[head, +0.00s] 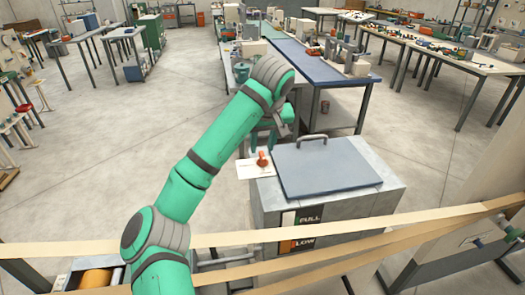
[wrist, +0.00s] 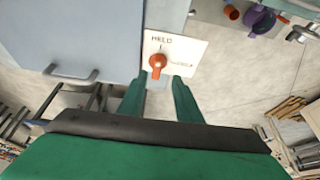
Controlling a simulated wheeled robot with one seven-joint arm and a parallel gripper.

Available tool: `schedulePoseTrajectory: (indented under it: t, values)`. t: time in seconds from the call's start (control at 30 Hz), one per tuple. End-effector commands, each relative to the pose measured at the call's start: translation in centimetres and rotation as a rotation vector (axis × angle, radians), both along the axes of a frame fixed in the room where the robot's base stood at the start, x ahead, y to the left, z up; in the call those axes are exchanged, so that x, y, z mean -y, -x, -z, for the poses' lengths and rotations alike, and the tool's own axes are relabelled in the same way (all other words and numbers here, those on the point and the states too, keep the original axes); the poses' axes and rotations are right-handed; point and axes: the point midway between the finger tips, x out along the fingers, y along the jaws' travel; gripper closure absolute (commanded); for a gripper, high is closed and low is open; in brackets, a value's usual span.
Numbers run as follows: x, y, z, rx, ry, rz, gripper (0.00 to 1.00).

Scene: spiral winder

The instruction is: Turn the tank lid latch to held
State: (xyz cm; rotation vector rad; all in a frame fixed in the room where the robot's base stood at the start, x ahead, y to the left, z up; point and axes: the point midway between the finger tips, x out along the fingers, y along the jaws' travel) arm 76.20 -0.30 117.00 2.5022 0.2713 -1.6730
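The tank lid latch is an orange-red knob (wrist: 157,62) on a white plate (wrist: 187,49), beside the grey-blue tank lid (wrist: 70,30). The plate reads HELD above the knob; a smaller label to its right is too small to read surely. A narrow tab of the knob points down in the wrist view, towards my gripper. In the head view the knob (head: 262,162) sits left of the closed lid (head: 325,168). My gripper (wrist: 159,83) is open, its two green fingers apart, with the knob just beyond the fingertips. No contact shows. My gripper (head: 266,146) is partly hidden by my arm in the head view.
The lid has a grey handle (head: 312,138). The tank front (head: 330,213) carries FULL and LOW marks. Tan strips (head: 240,239) cross in front of the tank. A blue-topped bench (head: 318,68) stands behind. Open floor (head: 170,100) lies to the left.

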Motion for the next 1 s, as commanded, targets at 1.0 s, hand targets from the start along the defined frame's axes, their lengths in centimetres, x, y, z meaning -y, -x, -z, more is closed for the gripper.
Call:
schedulePoseTrajectory:
  t: [1.0]
  values:
    - [0.7, 2.2, -5.1, -0.001, -0.001, 0.002, 0.69]
